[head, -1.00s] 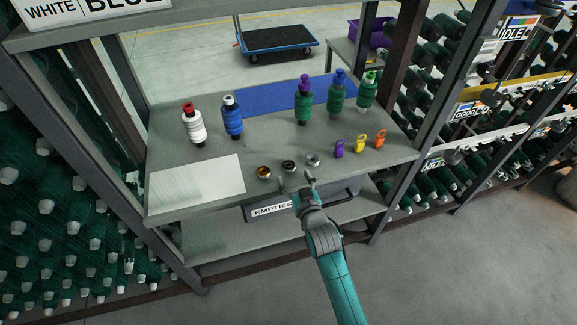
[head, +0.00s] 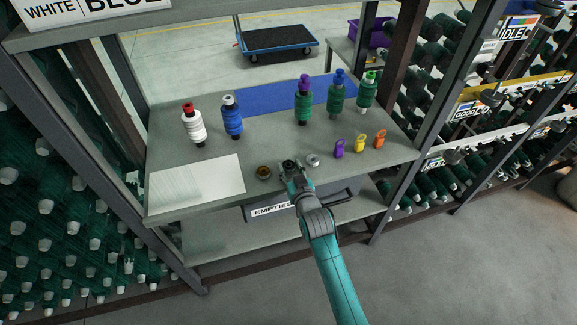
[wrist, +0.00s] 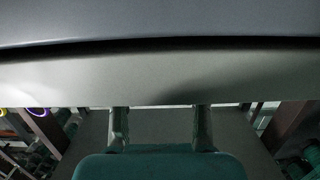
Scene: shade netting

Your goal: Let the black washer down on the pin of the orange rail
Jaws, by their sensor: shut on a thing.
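The black washer (head: 288,163) is a small dark ring near the front edge of the grey table, between a brass-coloured ring and a silver ring. My gripper (head: 289,169) reaches it from the front and is shut on it, and the fingers hide part of it. In the wrist view my two fingers (wrist: 160,122) show at the bottom, and I cannot make out the washer there. I cannot pick out the orange rail or its pin in either view.
The brass ring (head: 263,172) and silver ring (head: 313,160) sit close on either side. Several thread spools stand behind. A white sheet (head: 197,183) lies left. Steel posts frame the table.

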